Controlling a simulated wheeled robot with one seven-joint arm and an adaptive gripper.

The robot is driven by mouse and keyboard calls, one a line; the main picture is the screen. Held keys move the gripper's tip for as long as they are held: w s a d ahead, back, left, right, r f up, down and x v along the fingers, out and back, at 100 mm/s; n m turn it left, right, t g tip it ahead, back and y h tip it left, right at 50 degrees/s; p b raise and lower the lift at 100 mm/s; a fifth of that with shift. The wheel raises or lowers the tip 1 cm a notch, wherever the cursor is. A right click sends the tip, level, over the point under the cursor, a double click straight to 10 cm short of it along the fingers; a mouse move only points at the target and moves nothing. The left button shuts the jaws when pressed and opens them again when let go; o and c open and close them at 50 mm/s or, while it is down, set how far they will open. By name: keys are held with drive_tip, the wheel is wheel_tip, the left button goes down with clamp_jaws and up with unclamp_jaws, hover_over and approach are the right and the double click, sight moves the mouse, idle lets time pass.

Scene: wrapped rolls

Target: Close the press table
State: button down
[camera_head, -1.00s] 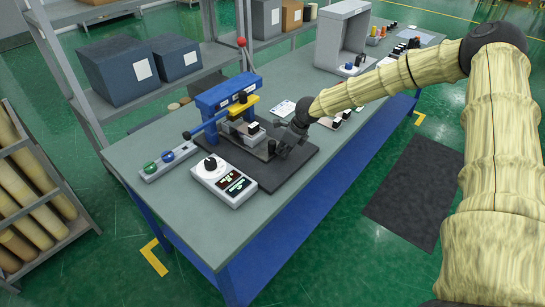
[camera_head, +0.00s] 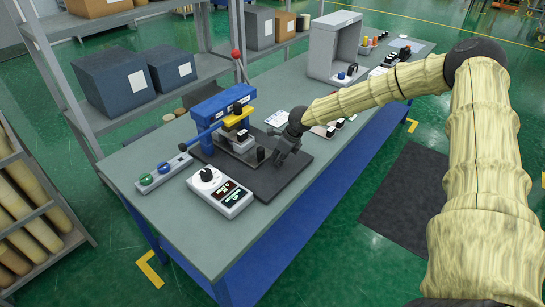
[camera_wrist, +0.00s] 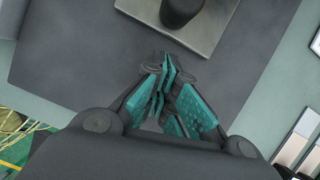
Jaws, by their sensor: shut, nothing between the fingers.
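The press (camera_head: 222,103) has a blue frame, a yellow part and a lever with a red ball, and stands on a dark base plate (camera_head: 285,180). Its press table (camera_head: 246,156), a pale metal plate, sticks out from the frame toward my gripper. A dark upright knob (camera_head: 260,154) stands at its outer end. In the wrist view, the plate (camera_wrist: 213,22) and knob (camera_wrist: 180,10) are at the top, partly cut off. My gripper (camera_head: 277,160) is shut and empty, low over the base plate beside the knob. Its teal-padded fingertips (camera_wrist: 167,68) appear just short of the plate's edge.
A white control box (camera_head: 220,191) with a dial stands at the front left of the press. A strip with green and blue buttons (camera_head: 160,172) lies left of it. A grey cabinet (camera_head: 335,48) stands farther back. Shelves with boxes (camera_head: 112,77) line the left.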

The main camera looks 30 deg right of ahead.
drive_tip(key=shift+s+d+r+b, duration=0.3)
drive_tip(key=shift+s+d+r, duration=0.15)
drive_tip(key=shift+s+r, duration=0.2)
drive_tip(key=shift+s+d+r+b, duration=0.3)
drive_tip(key=shift+s+d+r, duration=0.1)
drive_tip(key=shift+s+r, duration=0.15)
drive_tip(key=shift+w+r, duration=0.1)
drive_tip(key=shift+r, duration=0.3)
drive_tip(key=b+v, duration=0.2)
drive_tip(key=v, duration=0.4)
drive_tip(key=shift+r, duration=0.35)
